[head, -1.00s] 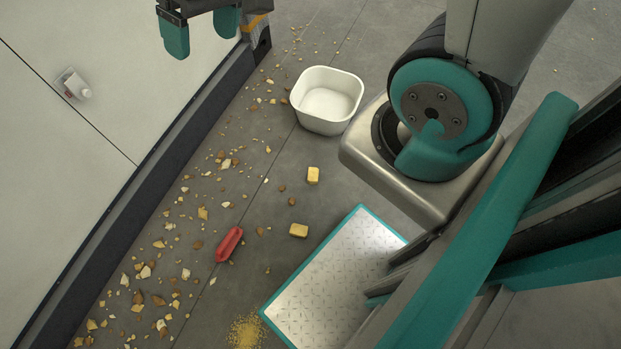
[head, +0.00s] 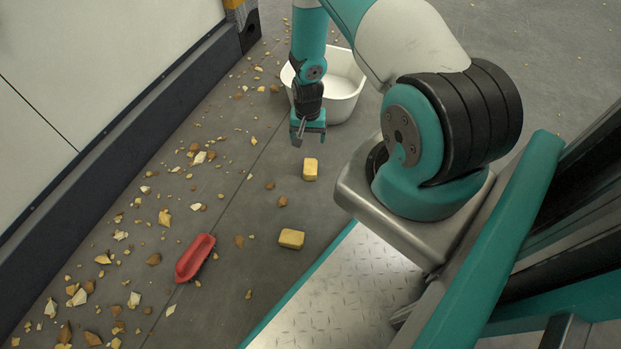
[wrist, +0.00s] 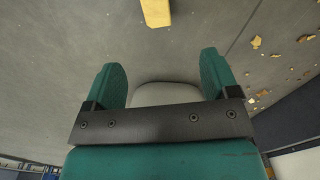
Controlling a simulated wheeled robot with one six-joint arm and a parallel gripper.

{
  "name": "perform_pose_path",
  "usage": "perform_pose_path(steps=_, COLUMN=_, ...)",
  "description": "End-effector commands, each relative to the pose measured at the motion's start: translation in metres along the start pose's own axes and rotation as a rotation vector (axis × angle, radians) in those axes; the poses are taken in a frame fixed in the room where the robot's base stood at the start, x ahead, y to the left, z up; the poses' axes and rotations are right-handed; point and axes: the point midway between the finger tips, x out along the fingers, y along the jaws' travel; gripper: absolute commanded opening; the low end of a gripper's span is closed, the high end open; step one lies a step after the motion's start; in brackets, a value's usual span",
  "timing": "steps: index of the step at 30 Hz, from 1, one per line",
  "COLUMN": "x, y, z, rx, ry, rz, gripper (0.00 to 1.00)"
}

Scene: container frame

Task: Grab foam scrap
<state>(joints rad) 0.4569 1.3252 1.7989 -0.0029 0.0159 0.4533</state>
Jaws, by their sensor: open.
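Two yellow blocks that look like foam scraps lie on the floor. The nearer-to-gripper yellow block (head: 310,169) is just below my gripper in the head view, and the other yellow block (head: 291,239) lies farther down, beside my base. My gripper (head: 309,138) points down above the floor in front of the white tub, open and empty. In the wrist view my gripper's two teal fingers (wrist: 160,72) stand wide apart, with one yellow block (wrist: 156,12) beyond them at the top edge, touching neither. I cannot tell the gripper's exact height.
A white tub (head: 342,98) stands behind my gripper, partly hidden by the arm. A red boat-shaped object (head: 195,257) lies at left centre. Many small crumbs and chips litter the floor along the dark wall base (head: 110,140). Bare floor surrounds both blocks.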

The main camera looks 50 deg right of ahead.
Motion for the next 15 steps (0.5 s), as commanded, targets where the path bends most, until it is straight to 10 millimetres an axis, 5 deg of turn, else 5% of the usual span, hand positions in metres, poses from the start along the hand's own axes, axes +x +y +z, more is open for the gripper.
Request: perform_pose_path(steps=15, x=0.111, y=0.004, z=0.001, rx=0.006, ry=0.000, rz=0.004, gripper=0.81)
